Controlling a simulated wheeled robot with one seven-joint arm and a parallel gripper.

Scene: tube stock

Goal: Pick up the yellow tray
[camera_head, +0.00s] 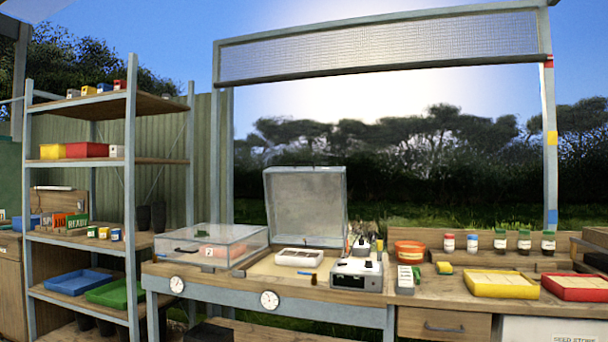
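A yellow tray (503,293) lies flat on the wooden bench at the right, with pale contents divided into sections. A red tray (578,294) of similar form lies just to its right. A smaller yellow item (52,151) sits on an upper level of the shelf unit at the left; whether it is a box or a tray is unclear. My gripper is not in this view.
Several small jars (524,240) line the back of the bench. A grey device (356,273) and a clear-lidded case (207,243) stand further left. A drawer (444,326) is below.

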